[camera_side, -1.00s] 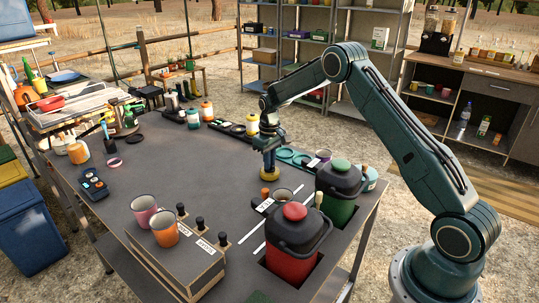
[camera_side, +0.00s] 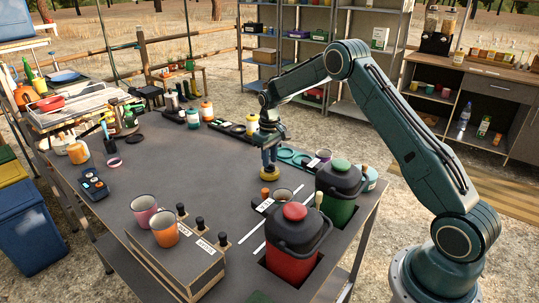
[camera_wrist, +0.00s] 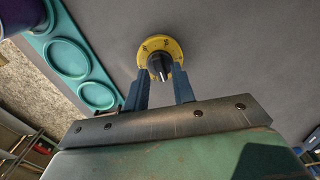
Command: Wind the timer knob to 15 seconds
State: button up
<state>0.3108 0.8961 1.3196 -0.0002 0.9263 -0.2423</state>
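The timer is a round yellow dial (camera_wrist: 172,47) with dark marks and a black knob (camera_wrist: 158,62) at its centre; a white pointer line on the knob faces the bottom of the wrist view. In the side view the yellow dial (camera_side: 269,174) sits on the dark tabletop, below my gripper (camera_side: 269,160). In the wrist view my gripper (camera_wrist: 160,76) has its blue fingers apart, one on each side of the knob, with the tips close to it. I see no clear contact on the knob. The dial marks are too small to read.
A teal tray (camera_wrist: 72,57) with round recesses lies left of the dial in the wrist view. In the side view, red (camera_side: 293,240) and green (camera_side: 340,190) lidded containers stand near the front right. The table left of the dial is clear.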

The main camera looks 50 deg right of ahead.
jog(key=shift+r, duration=2.8)
jog(key=shift+r, duration=0.15)
jog(key=shift+s+a+r, duration=0.1)
jog(key=shift+a+r, duration=0.05)
jog(key=shift+r, duration=0.1)
jog(key=s+a+r+t, duration=0.1)
jog(key=s+a+r, duration=0.4)
jog(key=s+r, duration=0.3)
jog(key=s+a+r+t, duration=0.2)
jog(key=s+a+r, duration=0.4)
jog(key=r, duration=0.4)
jog(key=s+a+t, duration=0.1)
jog(key=s+a, duration=0.2)
jog(key=s, duration=0.8)
jog(key=s+a+t, duration=0.1)
jog(key=s+a, duration=0.2)
jog(key=s, duration=0.8)
jog(key=shift+s+n+t, duration=0.25)
jog(key=shift+n+t, duration=0.05)
jog(key=shift+n, duration=0.1)
